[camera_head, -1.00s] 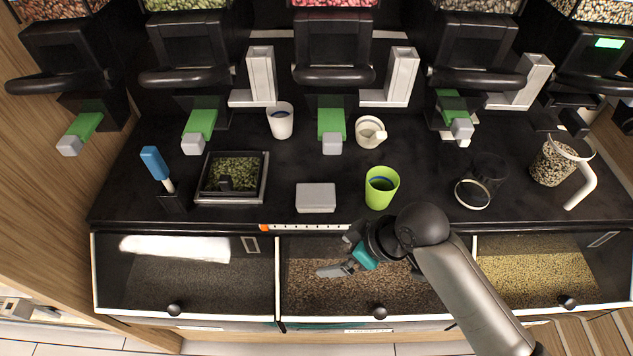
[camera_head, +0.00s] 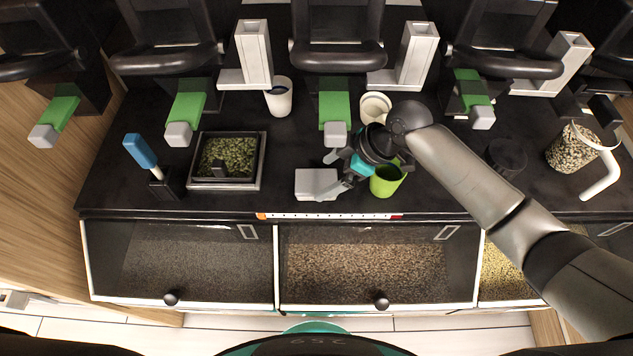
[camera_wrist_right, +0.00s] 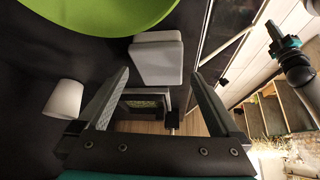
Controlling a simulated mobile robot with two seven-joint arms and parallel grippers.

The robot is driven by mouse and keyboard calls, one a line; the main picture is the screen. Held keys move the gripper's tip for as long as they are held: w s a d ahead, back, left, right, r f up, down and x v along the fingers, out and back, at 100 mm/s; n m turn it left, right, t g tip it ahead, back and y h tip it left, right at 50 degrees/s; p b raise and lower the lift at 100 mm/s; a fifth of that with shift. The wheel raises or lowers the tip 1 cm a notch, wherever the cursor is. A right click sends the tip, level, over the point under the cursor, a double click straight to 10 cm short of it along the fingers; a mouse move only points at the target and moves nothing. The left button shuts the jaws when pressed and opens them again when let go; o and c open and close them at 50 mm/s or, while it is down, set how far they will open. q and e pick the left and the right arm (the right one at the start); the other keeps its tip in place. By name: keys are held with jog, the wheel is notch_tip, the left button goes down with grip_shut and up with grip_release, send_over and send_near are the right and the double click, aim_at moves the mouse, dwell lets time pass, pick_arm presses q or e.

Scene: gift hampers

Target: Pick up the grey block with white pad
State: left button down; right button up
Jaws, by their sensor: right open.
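The grey block with a paler top (camera_head: 312,184) lies on the black counter near its front edge, just left of the green cup (camera_head: 386,181). My right gripper (camera_head: 336,173) is open at the block's right end. In the right wrist view the block (camera_wrist_right: 158,58) shows just beyond and between the tips of the open fingers (camera_wrist_right: 158,76); I cannot tell whether they touch it. The green cup fills the top left there (camera_wrist_right: 100,14). What looks like my left gripper (camera_wrist_right: 283,43) shows small at the right wrist view's upper right; its jaws are unclear.
A black tray of green pieces (camera_head: 258,177) and a blue-handled tool (camera_head: 141,152) stand to the left. A white cup (camera_head: 279,98) and a white mortar (camera_head: 374,104) stand behind. Green-and-grey dispenser levers (camera_head: 335,112) overhang the back. Grain bins (camera_head: 365,272) lie in front.

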aim_at(318, 182)
jog(key=shift+x, duration=1.55)
jog(key=shift+c, duration=0.2)
jog(key=c, duration=1.2)
jog(key=shift+o, duration=0.2)
jog(key=shift+r, duration=0.1)
jog(key=shift+r, duration=0.55)
notch_tip(318, 182, up, 3)
jog(key=shift+f, duration=0.1)
jog(key=s+p, duration=0.2)
jog(key=s, duration=1.6)
jog(key=shift+f, duration=0.25)
